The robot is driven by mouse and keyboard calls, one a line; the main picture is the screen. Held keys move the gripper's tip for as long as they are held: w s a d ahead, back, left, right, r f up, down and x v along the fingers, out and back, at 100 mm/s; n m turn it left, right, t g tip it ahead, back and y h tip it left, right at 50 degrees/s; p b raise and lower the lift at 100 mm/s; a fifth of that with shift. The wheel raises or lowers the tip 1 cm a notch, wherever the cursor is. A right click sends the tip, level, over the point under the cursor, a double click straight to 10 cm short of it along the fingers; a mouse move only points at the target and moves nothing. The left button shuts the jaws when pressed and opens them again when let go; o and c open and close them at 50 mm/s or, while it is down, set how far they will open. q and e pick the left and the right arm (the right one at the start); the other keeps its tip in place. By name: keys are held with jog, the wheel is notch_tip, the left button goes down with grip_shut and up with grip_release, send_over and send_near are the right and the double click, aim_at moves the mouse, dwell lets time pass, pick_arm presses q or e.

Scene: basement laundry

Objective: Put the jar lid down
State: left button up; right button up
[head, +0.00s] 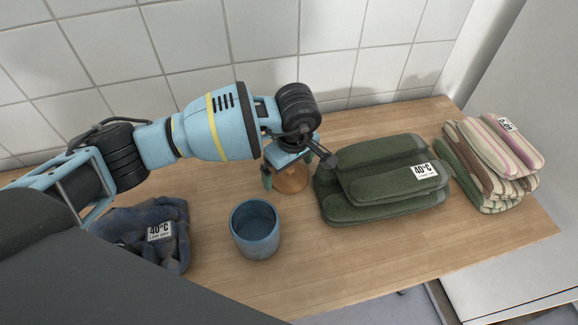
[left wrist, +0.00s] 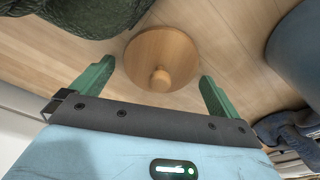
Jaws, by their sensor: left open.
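The jar lid is a round wooden disc with a small knob (left wrist: 160,58). In the head view the lid (head: 291,181) shows partly behind my left gripper, on the wooden table between the blue jar and the green towels. My left gripper (head: 296,172) points down over it. In the left wrist view its two green fingers (left wrist: 157,72) are spread wide, with the lid between and just beyond their tips; neither finger touches it. The blue jar (head: 256,238) stands upright with its top open. My right gripper is not in view.
Folded dark green towels (head: 378,182) lie just right of the lid. Striped folded cloths (head: 495,160) lie at the table's right end. A crumpled blue cloth (head: 150,232) lies left of the jar. The table (head: 340,262) is bare in front of the towels. A tiled wall (head: 345,50) stands behind.

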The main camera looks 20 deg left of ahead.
aim_at(293, 178)
pick_arm(q)
notch_tip(293, 178, up, 12)
jog(key=d, duration=0.1)
jog(key=shift+s+d, duration=0.15)
jog(key=shift+s, duration=0.25)
jog(key=shift+r, duration=0.15)
